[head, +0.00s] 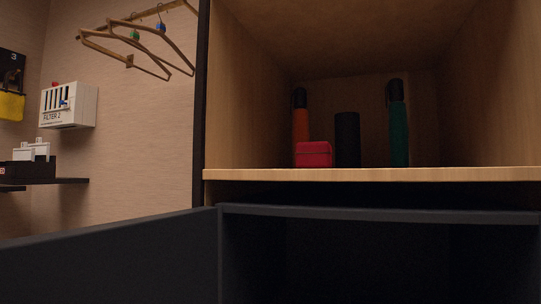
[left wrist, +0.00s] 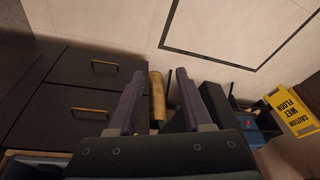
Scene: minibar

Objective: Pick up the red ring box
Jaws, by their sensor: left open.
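The red ring box (head: 313,154) sits on the wooden shelf (head: 370,174) inside the open cubby in the head view. It stands in front of an orange bottle (head: 300,122) and left of a black cylinder (head: 347,139). My left gripper (left wrist: 159,82) shows only in the left wrist view. Its two fingers are apart, with no held object visible between them, and the red box is not in that view. My right gripper is in neither view.
A green bottle (head: 398,130) stands right of the cylinder. A dark open door (head: 110,255) and dark compartment lie below the shelf. Wooden hangers (head: 135,45) hang at left. The wrist view shows dark drawers (left wrist: 85,85) and a yellow wet floor sign (left wrist: 294,111).

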